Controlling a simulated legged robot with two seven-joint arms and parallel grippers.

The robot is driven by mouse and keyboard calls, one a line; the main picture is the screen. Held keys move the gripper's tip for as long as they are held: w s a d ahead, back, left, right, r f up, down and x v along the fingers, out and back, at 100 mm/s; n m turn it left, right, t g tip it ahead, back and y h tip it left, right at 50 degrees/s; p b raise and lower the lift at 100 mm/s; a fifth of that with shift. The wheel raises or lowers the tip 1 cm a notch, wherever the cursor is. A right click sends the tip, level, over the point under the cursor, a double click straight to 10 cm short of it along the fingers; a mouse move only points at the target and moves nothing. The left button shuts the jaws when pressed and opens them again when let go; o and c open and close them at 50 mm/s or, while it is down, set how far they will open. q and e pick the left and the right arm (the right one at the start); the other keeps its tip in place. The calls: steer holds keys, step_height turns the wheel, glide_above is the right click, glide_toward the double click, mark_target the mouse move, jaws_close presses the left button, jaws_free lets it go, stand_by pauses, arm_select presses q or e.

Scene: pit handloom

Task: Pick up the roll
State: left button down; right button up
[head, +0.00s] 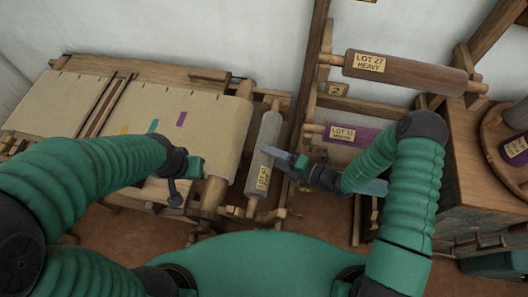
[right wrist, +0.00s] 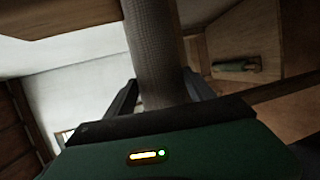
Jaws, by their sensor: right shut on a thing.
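A pale grey roll (head: 267,140) with a yellow lot tag stands lengthwise in the head view, just right of the loom's cloth. My right gripper (head: 272,153) reaches it from the right and is shut on it near its middle. In the right wrist view the grey woven roll (right wrist: 155,45) runs between the two fingers (right wrist: 160,95); the contact is partly hidden by the gripper body. The roll's wooden ends appear close to the loom's wooden supports; I cannot tell whether it is lifted off them. My left gripper (head: 177,185) hangs over the cloth's front edge, its jaw state unclear.
The loom (head: 75,95) with beige cloth fills the left. On a wooden rack hang a brown roll (head: 405,74) tagged LOT 27 HEAVY and a purple roll (head: 365,135) tagged LOT 11. A wooden cabinet (head: 475,190) stands at right. Rack posts stand close to my right gripper.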

steer(key=shift+d+f, duration=0.1)
jaws_close()
